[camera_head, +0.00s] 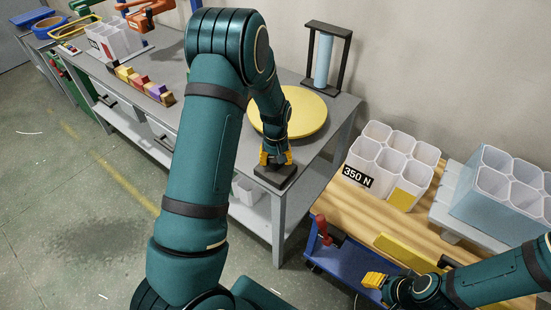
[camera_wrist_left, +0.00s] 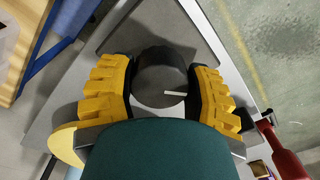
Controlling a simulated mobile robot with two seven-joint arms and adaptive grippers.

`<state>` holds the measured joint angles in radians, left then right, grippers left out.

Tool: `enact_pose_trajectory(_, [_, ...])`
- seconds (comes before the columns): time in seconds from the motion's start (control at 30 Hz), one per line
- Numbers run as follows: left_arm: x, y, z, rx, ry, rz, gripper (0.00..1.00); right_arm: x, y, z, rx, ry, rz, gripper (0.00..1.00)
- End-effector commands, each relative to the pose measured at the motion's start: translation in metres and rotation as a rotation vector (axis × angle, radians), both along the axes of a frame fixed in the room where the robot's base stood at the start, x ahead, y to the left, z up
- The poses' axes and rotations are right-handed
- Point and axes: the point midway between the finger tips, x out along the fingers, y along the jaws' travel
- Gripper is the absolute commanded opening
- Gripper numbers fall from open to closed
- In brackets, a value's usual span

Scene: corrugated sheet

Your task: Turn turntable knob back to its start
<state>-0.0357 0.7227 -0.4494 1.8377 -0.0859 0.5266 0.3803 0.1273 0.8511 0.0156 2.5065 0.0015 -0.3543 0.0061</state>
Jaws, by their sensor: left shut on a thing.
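The yellow round turntable (camera_head: 308,112) lies on the grey workbench, partly hidden behind my left arm. The knob (camera_wrist_left: 160,77) is a dark round cylinder with a white line that points right in the left wrist view. It stands on a dark square base (camera_head: 275,175) at the bench's front corner. My left gripper (camera_head: 276,158) reaches down over it, and in the left wrist view its yellow fingers (camera_wrist_left: 165,90) are shut on the knob from both sides. My right gripper (camera_head: 374,281) hangs at the lower right; its finger gap cannot be made out.
A black frame with a pale blue cylinder (camera_head: 324,60) stands behind the turntable. Coloured blocks (camera_head: 145,85) lie in a row on the bench at left. White bins marked 350 N (camera_head: 392,160) stand on a wooden table at right. A blue cart (camera_head: 340,262) is below.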

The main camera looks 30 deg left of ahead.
Motion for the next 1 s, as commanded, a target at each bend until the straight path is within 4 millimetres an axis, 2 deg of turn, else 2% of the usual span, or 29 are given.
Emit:
enact_pose_trajectory(0.47, [-0.0033, -0.0016, -0.0022, -0.004, 0.011, 0.016, 0.17, 0.0003, 0.0000, 0.0002, 0.000, -0.001, 0.000, 0.47])
enact_pose_trajectory(0.5, [-0.0034, -0.0016, -0.0022, -0.004, 0.011, 0.016, 0.58, 0.0003, 0.0000, 0.0002, 0.000, -0.001, 0.000, 0.47])
enact_pose_trajectory(0.57, [-0.0032, -0.0016, -0.0022, -0.003, 0.010, 0.016, 0.80, 0.0003, 0.0000, 0.0002, 0.000, -0.001, 0.000, 0.47])
enact_pose_trajectory(0.6, [-0.0030, -0.0015, -0.0020, -0.003, 0.009, 0.016, 0.86, 0.0003, 0.0000, 0.0002, 0.000, -0.001, 0.000, 0.47])
enact_pose_trajectory(0.87, [-0.0014, -0.0008, -0.0009, -0.002, 0.005, 0.016, 0.86, 0.0003, 0.0000, 0.0002, 0.000, -0.001, 0.000, 0.47])
enact_pose_trajectory(1.0, [-0.0005, -0.0006, 0.0058, -0.001, 0.002, 0.015, 0.86, 0.0003, 0.0000, 0.0004, 0.000, -0.001, 0.000, 0.47])
